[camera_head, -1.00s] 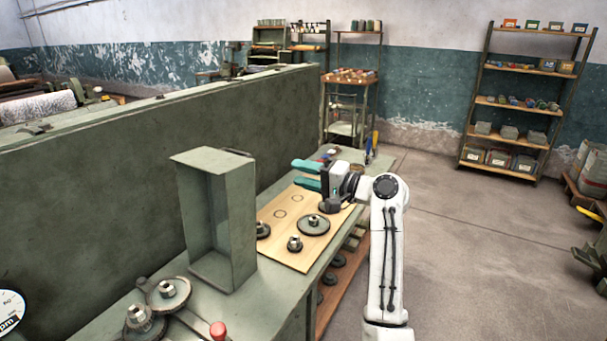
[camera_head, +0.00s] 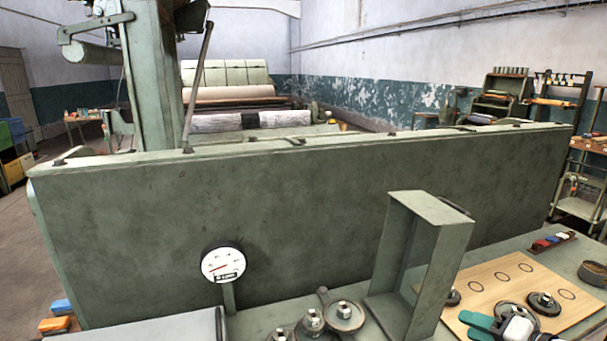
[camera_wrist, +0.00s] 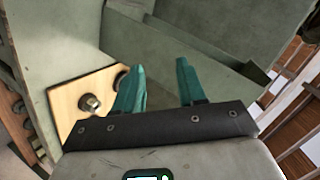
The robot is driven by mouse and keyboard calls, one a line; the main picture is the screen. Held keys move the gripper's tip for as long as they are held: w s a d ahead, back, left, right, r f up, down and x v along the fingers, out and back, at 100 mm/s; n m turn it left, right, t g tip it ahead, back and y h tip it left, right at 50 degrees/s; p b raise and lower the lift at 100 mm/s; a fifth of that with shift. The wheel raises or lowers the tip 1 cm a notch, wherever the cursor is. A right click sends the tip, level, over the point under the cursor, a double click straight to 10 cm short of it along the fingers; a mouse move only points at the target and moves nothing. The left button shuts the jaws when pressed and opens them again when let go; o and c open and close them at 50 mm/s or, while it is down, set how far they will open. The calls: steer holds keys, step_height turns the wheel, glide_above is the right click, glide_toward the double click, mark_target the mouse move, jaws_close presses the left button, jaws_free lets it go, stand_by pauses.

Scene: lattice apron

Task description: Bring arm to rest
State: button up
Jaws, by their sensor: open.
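My gripper (camera_head: 486,328) shows at the bottom right of the head view, its teal fingers above the near side of the wooden board. Most of my arm is out of that view. In the wrist view my gripper (camera_wrist: 158,80) has its two teal fingers spread apart with nothing between them. The wooden board (camera_wrist: 68,94) lies to the left of the fingers there, with a dark gear and a nut-like part on it. A green metal surface lies beyond the fingertips.
A green box frame (camera_head: 424,208) stands on the bench left of the wooden board (camera_head: 476,284). Gears with hubs (camera_head: 343,314) lie left of the frame. A round gauge (camera_head: 222,264) stands before the long green panel (camera_head: 300,220). A small tray (camera_head: 553,242) sits behind the board.

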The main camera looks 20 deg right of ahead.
steer(key=s+a+f+n+g, duration=0.55)
steer(key=s+a+f, duration=0.25)
steer(key=a+f, duration=0.45)
steer(key=s+a+f+n+g+h, duration=0.1)
steer(key=s+a+f+n+g, duration=0.1)
steer(key=s, duration=0.6)
steer(key=s+a+f+n+g, duration=0.3)
steer(key=s+a+g, duration=0.1)
steer(key=s, duration=0.4)
steer(key=shift+s+a+f+n+h, duration=0.3)
steer(key=shift+a+f+n+h, duration=0.1)
steer(key=shift+a, duration=0.1)
steer(key=shift+g, duration=0.25)
